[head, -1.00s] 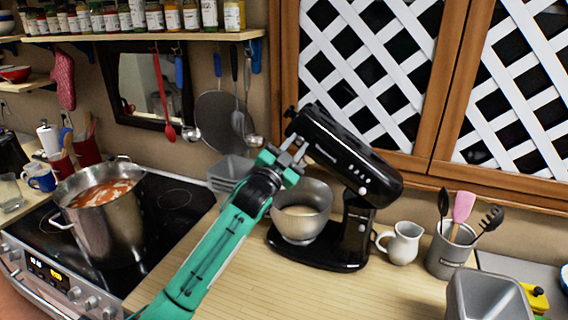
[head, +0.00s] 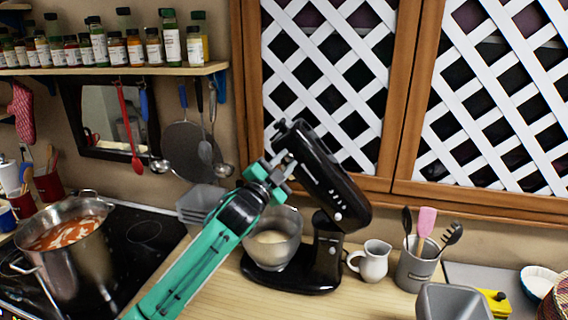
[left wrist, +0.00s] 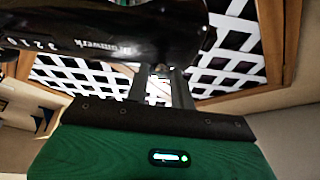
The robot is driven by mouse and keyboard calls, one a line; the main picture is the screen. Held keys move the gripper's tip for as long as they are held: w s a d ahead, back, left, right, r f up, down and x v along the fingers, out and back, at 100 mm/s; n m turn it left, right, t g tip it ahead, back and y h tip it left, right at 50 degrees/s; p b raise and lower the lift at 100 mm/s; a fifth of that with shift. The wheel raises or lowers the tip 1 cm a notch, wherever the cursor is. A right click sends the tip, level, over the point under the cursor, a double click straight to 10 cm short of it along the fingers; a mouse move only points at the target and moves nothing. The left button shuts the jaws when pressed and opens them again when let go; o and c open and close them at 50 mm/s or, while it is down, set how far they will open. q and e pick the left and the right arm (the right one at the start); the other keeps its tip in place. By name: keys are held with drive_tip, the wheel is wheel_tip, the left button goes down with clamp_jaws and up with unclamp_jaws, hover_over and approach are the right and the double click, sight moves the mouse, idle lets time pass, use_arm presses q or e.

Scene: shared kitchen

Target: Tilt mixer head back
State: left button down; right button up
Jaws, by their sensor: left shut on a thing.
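The black stand mixer stands on the wooden counter, its head (head: 325,178) tilted steeply up and back, nose at upper left. The head also fills the top left of the left wrist view (left wrist: 110,30). The fingers also show in the left wrist view (left wrist: 160,88). My right gripper is not in view.
A pot of red soup (head: 72,250) stands on the stove at left. A white jug (head: 371,261) and a grey utensil holder (head: 415,268) stand right of the mixer. Lattice cabinet doors (head: 330,60) are close behind the head. Ladles hang at left.

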use_arm(q)
drive_tip(key=c, duration=1.5)
unclamp_jaws()
drive_tip(key=shift+a, duration=0.1)
drive_tip(key=o, duration=0.3)
drive_tip(key=shift+a+f, duration=0.1)
drive_tip(key=shift+a, duration=0.05)
drive_tip(key=b+v, duration=0.6)
drive_tip(key=v, duration=0.7)
drive_tip(key=shift+s+a, duration=0.2)
drive_tip(key=shift+s, duration=0.1)
